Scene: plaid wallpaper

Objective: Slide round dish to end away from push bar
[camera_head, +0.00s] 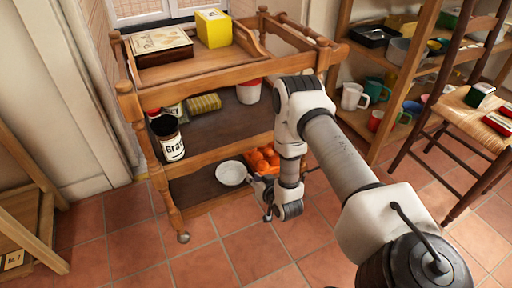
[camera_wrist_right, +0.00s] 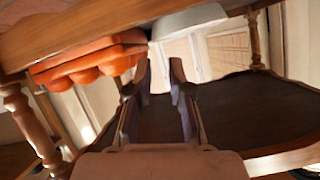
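The round dish (camera_head: 231,173) is a white bowl on the bottom shelf (camera_head: 196,190) of a wooden trolley, near the shelf's middle. Its pale underside or rim also shows at the top of the right wrist view (camera_wrist_right: 190,20). My right gripper (camera_head: 268,210) is low in front of the trolley's bottom shelf, to the right of the dish and apart from it. In the wrist view its two fingers (camera_wrist_right: 160,72) stand apart with nothing between them. I cannot tell for sure which end rail is the push bar. My left gripper is not in view.
The bottom shelf's left part is bare.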

